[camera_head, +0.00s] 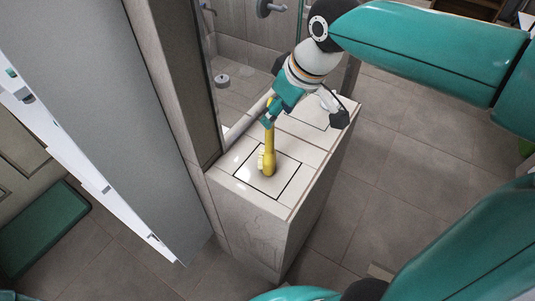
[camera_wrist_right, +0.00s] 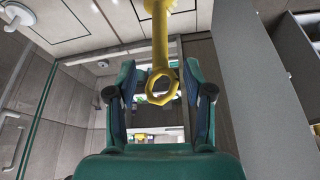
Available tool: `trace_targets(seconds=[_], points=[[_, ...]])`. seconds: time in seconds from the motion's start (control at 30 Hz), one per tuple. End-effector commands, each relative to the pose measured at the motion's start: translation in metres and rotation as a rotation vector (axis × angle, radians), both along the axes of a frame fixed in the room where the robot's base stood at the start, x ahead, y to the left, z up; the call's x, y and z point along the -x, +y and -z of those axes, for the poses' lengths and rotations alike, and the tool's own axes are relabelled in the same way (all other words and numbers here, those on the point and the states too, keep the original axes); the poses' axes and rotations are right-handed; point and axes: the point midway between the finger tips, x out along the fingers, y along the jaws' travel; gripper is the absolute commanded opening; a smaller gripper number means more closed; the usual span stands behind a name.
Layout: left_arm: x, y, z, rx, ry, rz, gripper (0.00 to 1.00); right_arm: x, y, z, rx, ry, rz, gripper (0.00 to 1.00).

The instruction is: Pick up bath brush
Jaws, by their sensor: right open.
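The yellow bath brush (camera_head: 269,158) stands roughly upright on the pale tiled ledge (camera_head: 300,150) in the head view, its bristle end low on the ledge and its handle up. In the right wrist view, the brush's handle (camera_wrist_right: 159,45) ends in a ring between the fingers. My right gripper (camera_head: 270,115) is at the top of the handle. It is open in the right wrist view (camera_wrist_right: 158,100), with one finger on each side of the ring and a visible gap to each. My left gripper is not in view.
A glass shower panel and wall post (camera_head: 180,80) rise along the ledge's left side. A grey door-like panel (camera_head: 115,110) stands further left. A green mat (camera_head: 45,228) lies at the lower left. Grey tiled floor (camera_head: 390,150) is open to the right of the ledge.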

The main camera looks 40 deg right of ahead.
Motion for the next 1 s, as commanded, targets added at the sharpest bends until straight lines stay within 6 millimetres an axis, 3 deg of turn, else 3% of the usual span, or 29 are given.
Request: trace_targets(seconds=[0.5, 0.77, 1.0], points=[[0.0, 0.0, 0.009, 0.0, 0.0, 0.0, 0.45, -0.02, 0.004, 0.052, 0.0, 0.002, 0.002, 0.52], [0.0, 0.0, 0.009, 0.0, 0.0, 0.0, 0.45, -0.021, 0.004, 0.054, -0.001, 0.001, 0.002, 0.52], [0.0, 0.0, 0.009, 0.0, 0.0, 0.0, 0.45, -0.021, 0.003, 0.054, 0.0, 0.0, 0.002, 0.15]])
